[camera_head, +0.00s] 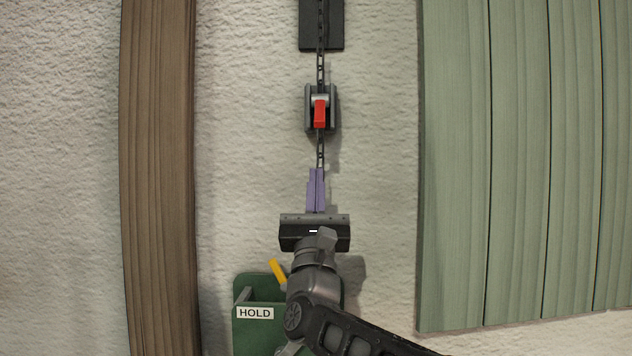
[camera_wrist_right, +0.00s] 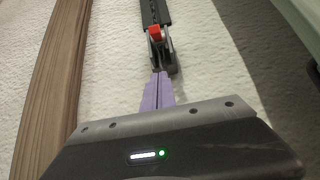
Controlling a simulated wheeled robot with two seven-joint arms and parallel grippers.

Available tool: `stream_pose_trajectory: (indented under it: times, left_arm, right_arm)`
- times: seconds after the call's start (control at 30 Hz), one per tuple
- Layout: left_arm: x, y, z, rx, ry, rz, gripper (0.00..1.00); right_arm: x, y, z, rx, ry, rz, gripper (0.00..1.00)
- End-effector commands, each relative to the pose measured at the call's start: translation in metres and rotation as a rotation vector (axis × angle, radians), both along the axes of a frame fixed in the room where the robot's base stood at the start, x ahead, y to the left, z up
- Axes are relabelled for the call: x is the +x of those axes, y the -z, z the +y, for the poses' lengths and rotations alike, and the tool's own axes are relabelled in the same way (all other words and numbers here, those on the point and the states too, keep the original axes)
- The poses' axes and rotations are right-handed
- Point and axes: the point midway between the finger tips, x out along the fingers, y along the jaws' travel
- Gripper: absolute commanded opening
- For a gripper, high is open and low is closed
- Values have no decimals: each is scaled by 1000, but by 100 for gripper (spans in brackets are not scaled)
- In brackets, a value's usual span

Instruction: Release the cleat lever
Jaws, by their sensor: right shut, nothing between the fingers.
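The red cleat lever (camera_head: 320,113) sits on a grey cleat (camera_head: 333,95) on the pale rough wall, with its free end pointing down. A dark chain (camera_head: 320,70) runs down into the cleat and out below it. My right gripper (camera_head: 317,171) is below the cleat, its purple fingers shut and empty, tips pointing up. In the head view the fingers cover the lower chain. In the right wrist view the red lever (camera_wrist_right: 154,33) shows just beyond the fingertips (camera_wrist_right: 159,76); a small gap seems to remain. My left gripper is not in view.
A dark vertical channel (camera_head: 335,30) takes the chain at the top. A green box (camera_head: 260,335) labelled HOLD with a yellow handle (camera_head: 278,271) is below, partly behind my right arm. A brown post (camera_head: 158,180) stands left; green boards (camera_head: 520,160) stand right.

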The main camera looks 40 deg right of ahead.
Motion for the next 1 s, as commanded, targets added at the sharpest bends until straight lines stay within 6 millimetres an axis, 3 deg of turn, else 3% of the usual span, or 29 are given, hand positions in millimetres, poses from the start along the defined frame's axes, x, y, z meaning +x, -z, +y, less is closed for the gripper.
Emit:
stream_pose_trajectory:
  times: [0.03,0.3,0.4,0.6,1.0]
  left_arm:
    - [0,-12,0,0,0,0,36]
    - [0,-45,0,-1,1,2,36]
    - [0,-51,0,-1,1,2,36]
    - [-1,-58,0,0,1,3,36]
    - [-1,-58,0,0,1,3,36]
  right_arm:
    - [5,-13,-5,1,2,-1,0]
    - [34,-55,-26,0,1,0,0]
    - [24,-68,-19,-1,-1,-3,0]
    - [16,-80,-13,0,0,0,0]
    - [14,-81,-11,0,0,0,0]
